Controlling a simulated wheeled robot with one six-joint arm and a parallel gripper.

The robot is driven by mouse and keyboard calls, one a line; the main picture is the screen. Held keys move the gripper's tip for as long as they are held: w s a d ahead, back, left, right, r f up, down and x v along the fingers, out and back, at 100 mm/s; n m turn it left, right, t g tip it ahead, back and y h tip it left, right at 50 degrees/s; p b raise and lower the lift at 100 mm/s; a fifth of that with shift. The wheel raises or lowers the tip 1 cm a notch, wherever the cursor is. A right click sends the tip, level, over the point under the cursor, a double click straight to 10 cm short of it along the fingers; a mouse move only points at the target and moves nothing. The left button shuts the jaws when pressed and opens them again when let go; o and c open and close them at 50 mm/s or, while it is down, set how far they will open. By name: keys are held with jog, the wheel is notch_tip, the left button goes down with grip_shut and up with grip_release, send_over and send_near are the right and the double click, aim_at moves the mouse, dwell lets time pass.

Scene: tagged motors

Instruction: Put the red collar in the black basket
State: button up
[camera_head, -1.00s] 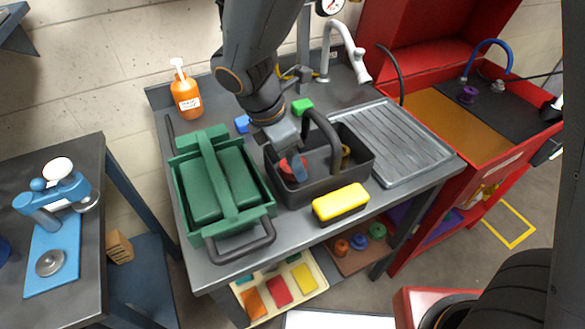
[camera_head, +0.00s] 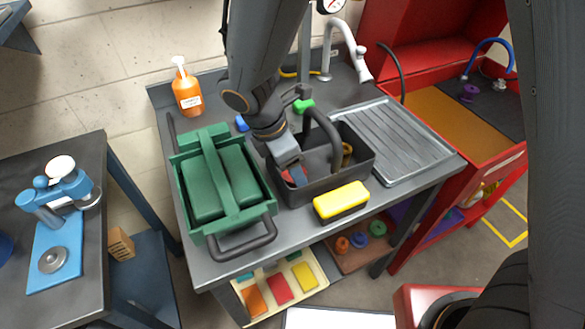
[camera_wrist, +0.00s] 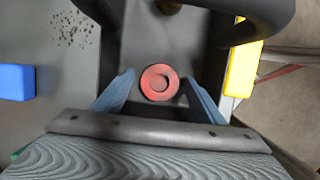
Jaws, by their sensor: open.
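The red collar (camera_wrist: 160,82), a flat ring with a round centre, lies on the floor of the black basket (camera_head: 325,187) in the wrist view. In the head view only a bit of red (camera_head: 295,176) shows behind my fingers. My gripper (camera_wrist: 160,76) is open, with its two blue fingers apart on either side of the collar and a visible gap to each. In the head view my gripper (camera_head: 296,180) reaches down into the left part of the basket.
The basket's arched handle (camera_head: 325,130) stands just right of my gripper. A green toolbox (camera_head: 225,185) is close on the left. A yellow sponge-like block (camera_head: 341,201) lies at the basket's front. A blue block (camera_wrist: 15,83) lies outside the basket.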

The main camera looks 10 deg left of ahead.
jog(key=b+v, duration=0.1)
jog(key=v, duration=1.1)
jog(key=shift+b, duration=0.35)
jog(key=shift+r, duration=0.15)
